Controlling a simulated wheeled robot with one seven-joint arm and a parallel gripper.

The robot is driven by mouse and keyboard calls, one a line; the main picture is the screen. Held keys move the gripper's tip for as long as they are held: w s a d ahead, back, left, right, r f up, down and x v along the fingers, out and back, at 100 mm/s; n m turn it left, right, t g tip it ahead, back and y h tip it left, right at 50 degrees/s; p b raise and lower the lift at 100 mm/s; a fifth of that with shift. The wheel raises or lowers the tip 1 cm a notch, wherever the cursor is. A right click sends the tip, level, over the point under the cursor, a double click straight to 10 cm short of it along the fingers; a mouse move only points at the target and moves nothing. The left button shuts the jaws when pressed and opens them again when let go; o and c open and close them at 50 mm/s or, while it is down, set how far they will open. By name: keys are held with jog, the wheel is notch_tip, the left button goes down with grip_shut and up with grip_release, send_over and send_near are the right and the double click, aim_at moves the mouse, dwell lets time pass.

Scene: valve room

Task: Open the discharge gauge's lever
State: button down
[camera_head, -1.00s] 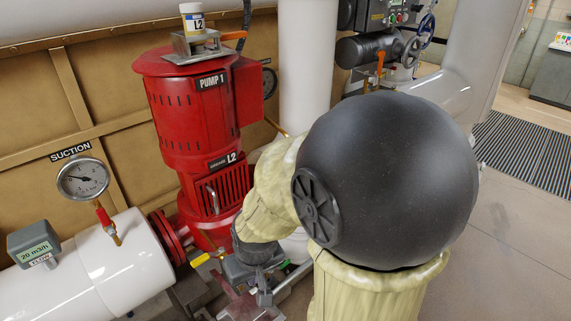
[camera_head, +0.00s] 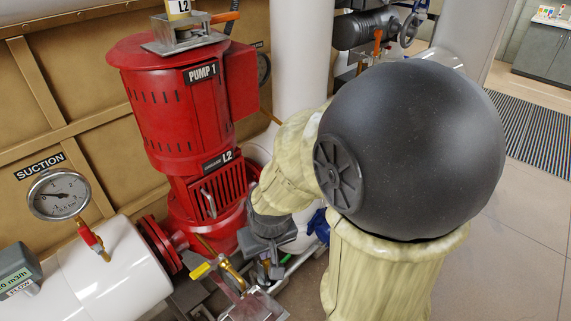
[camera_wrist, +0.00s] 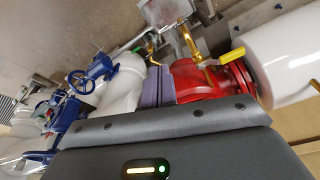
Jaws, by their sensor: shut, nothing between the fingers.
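A round gauge (camera_head: 263,68) shows partly behind the red pump's right side, beside the white vertical pipe. The gauge labelled SUCTION (camera_head: 59,194) stands at left on a brass stem with a red lever (camera_head: 90,237). My gripper (camera_head: 269,268) points down beside the red pump's base, low and well apart from the partly hidden gauge. It is shut and empty. The wrist view shows its fingers (camera_wrist: 158,82) close together.
The red pump (camera_head: 165,105) stands left of my arm. A yellow lever (camera_head: 203,269) on brass fittings lies near my gripper; it also shows in the wrist view (camera_wrist: 299,60). The white suction pipe (camera_head: 115,272) is at lower left. Open floor (camera_head: 510,235) lies at right.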

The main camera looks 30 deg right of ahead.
jog(key=w+d+f+m+t+y, duration=0.15)
jog(key=w+m+y, duration=0.3)
jog(key=m, duration=0.45)
jog(key=w+d+f+m+y, duration=0.3)
jog(key=w+m, duration=0.2)
jog(key=m, duration=0.4)
jog(key=w+d+m+t+h, duration=0.1)
jog(key=w+d+m+t, duration=0.3)
jog(key=d+m, duration=0.3)
jog(key=w+d+r+m+t+h, duration=0.1)
jog(key=w+d+m+t, duration=0.3)
jog(key=d, duration=0.5)
jog(key=m+t, duration=0.1)
jog(key=m, duration=0.1)
jog(key=shift+w+d+r+m+h+b, duration=0.25)
jog(key=shift+w+d+m+h+b, duration=0.05)
jog(key=shift+d+m+h+b, duration=0.1)
jog(key=shift+s, duration=0.1)
